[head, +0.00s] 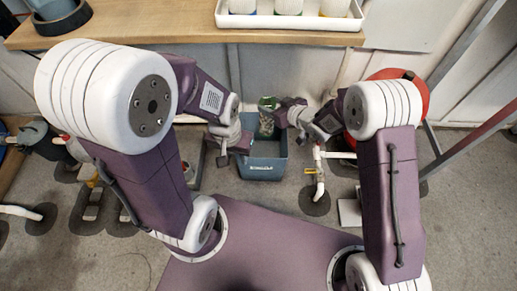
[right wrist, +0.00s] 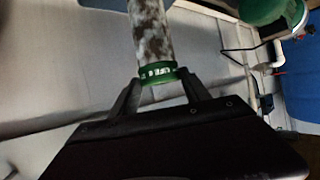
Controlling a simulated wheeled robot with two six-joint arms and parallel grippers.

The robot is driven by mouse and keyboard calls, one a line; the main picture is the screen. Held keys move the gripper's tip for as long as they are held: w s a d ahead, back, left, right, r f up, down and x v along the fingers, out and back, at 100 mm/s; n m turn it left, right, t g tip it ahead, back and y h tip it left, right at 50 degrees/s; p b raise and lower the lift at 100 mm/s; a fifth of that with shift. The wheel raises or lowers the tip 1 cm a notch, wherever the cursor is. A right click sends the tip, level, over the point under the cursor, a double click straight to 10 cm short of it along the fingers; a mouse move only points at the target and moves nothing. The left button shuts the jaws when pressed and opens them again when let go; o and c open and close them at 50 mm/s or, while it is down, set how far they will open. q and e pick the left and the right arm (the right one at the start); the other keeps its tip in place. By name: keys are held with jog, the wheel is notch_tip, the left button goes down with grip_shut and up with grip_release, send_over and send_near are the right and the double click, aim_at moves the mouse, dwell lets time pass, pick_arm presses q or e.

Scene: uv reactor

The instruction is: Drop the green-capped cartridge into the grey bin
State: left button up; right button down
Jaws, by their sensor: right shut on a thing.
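The cartridge (head: 266,124) is a mottled grey-white cylinder with a green cap at its upper end in the head view. My right gripper (head: 275,108) is shut on it at the capped end. In the right wrist view the green cap (right wrist: 158,75) sits between the two fingers, and the mottled body (right wrist: 152,30) extends away from them. The grey-blue bin (head: 262,172) stands on the floor, and the cartridge appears over its opening in the head view. My left gripper (head: 231,152) is beside the bin's left side; its finger opening is unclear.
A wooden bench (head: 150,28) runs along the back, with a white tray (head: 290,22) of several white cartridges. White pipework with a yellow valve handle (head: 310,171) stands right of the bin. A red round object (head: 415,95) is behind my right arm. Fittings lie on the left floor.

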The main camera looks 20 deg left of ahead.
notch_tip(320, 180, down, 6)
jog(key=b, duration=0.5)
jog(key=shift+r+b, duration=0.1)
jog(key=shift+b, duration=0.2)
jog(key=shift+c, duration=2.2)
grip_release()
jog(key=p+v, duration=0.5)
jog(key=v, duration=0.4)
jog(key=shift+p, duration=0.3)
